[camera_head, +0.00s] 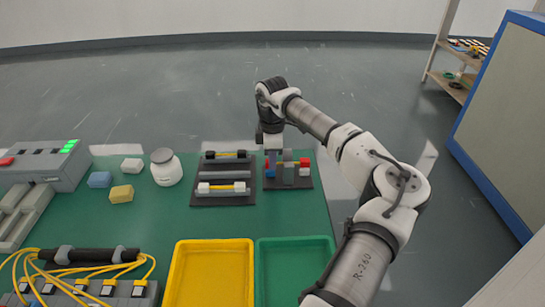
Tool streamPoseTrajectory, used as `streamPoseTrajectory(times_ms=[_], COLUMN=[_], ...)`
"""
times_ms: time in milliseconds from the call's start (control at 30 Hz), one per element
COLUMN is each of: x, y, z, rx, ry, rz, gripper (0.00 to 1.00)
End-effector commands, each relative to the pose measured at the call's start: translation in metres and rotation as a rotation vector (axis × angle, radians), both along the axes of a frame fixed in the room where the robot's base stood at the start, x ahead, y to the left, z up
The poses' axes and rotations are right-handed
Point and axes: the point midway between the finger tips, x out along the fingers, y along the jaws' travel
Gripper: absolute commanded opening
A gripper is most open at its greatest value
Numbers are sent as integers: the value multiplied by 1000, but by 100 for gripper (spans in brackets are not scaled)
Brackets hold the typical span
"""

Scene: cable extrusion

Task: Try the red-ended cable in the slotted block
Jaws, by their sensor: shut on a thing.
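My gripper (272,154) points down over the left part of a small dark board at the back of the green table. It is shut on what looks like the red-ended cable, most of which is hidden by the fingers. Red shows just right of the fingers, at a red piece (304,162). The slotted block (288,174) is grey and stands on the dark board, close beside and below the gripper. Red and blue bits show at the board's left edge. Whether the cable sits in a slot is too small to tell.
A black rack (223,201) with two short cables lies just left. A white jar (166,167) and several small blocks stand farther left. A yellow tray (211,246) and a green tray (293,243) are in front. Yellow cables (85,262) crowd the front left.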

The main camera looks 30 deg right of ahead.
Motion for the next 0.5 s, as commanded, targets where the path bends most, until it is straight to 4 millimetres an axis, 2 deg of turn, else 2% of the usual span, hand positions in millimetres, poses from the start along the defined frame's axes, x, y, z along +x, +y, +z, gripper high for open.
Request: streamPoseTrajectory(times_ms=[500], x=[0], y=[0], z=[-7], rx=[0], ry=[0], rz=[0], gripper=[0])
